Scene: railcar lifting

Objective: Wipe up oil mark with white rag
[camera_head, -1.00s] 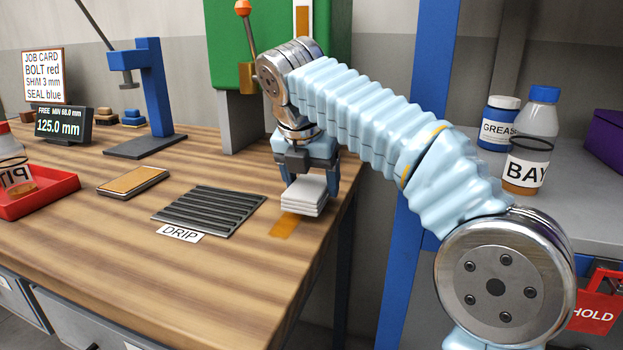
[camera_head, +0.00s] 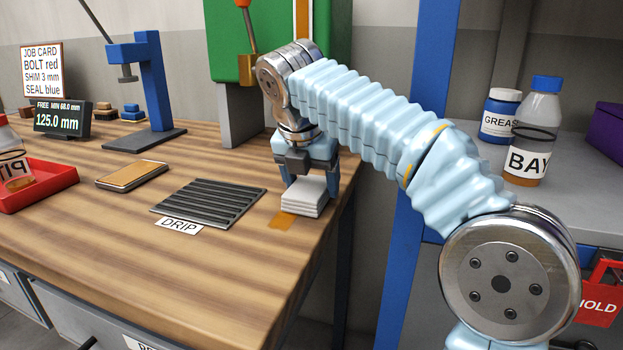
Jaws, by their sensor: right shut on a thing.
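The white rag (camera_head: 303,198) is a folded stack of layers near the right edge of the wooden workbench. My right gripper (camera_head: 307,180) comes down over it from above and is shut on it. The oil mark (camera_head: 281,220) is a flat amber-brown patch on the bench. Its visible part shows just left of and in front of the rag; the rag may cover the rest. I cannot tell whether the rag presses on the bench. My left gripper is not in view.
A black ribbed drip tray (camera_head: 208,202) with a DRIP label (camera_head: 180,225) lies left of the oil mark. Further left are a tan-topped pad (camera_head: 132,174) and a red tray (camera_head: 38,187). A green block (camera_head: 232,50) stands behind my right arm. The front of the bench is clear.

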